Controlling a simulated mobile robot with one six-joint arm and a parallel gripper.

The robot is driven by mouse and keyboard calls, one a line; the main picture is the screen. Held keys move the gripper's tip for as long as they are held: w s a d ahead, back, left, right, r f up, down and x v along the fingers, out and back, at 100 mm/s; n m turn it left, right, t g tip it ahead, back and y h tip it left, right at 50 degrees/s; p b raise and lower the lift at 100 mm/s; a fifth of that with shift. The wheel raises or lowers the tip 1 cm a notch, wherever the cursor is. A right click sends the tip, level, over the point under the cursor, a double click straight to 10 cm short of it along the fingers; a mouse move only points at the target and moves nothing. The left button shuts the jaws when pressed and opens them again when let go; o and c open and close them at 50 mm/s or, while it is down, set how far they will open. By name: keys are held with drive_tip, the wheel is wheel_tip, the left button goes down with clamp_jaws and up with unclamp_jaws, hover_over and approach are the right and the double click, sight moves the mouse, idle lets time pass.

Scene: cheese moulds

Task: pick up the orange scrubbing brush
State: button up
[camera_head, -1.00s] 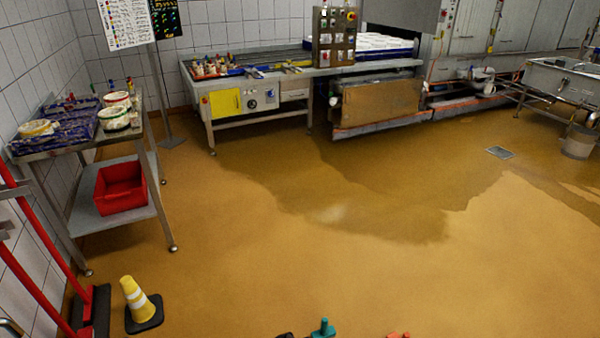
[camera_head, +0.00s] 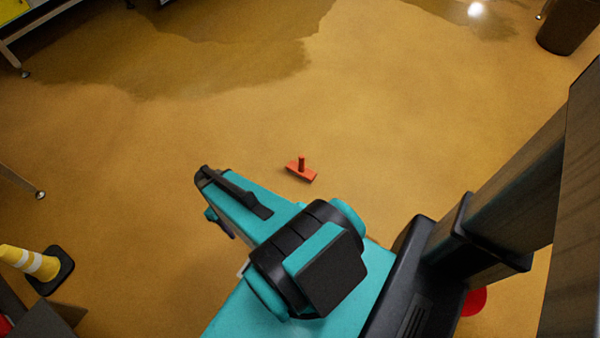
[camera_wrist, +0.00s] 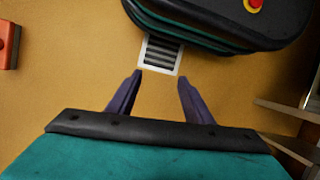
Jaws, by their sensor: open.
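The orange scrubbing brush (camera_head: 302,169) stands alone on the brown floor in the head view, its short handle pointing up from a flat block. It is just beyond my teal arm. My gripper (camera_wrist: 160,77) shows in the wrist view with its two dark purple fingers apart and nothing between them. In the head view the fingers are mostly hidden by my arm. An orange-red piece (camera_wrist: 9,45) is cut off by the left edge of the wrist view; it looks like the brush, off to the side of my fingers.
A floor drain (camera_wrist: 161,55) lies beyond my fingertips in the wrist view. A yellow and white cone (camera_head: 32,262) on a black base stands at the left. A brown bin (camera_head: 568,27) is at the upper right. The floor around the brush is clear.

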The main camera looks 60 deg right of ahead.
drive_tip(key=w+d+f+n+t+b, duration=0.1)
drive_tip(key=w+d+f+b, duration=0.15)
drive_tip(key=d, duration=0.35)
drive_tip(key=w+d+f+b, duration=0.2)
drive_tip(key=w+d+b, duration=0.1)
drive_tip(key=d, duration=0.3)
drive_tip(key=n+t+h+b, duration=0.1)
drive_tip(key=n+t+b, duration=0.2)
drive_tip(key=b, duration=1)
hover_over(302, 156)
wheel_tip(302, 156, down, 2)
drive_tip(key=shift+f, duration=0.25)
drive_tip(key=shift+w+f+b, duration=0.1)
drive_tip(key=shift+f+b, duration=1.05)
drive_tip(key=shift+f, duration=3.15)
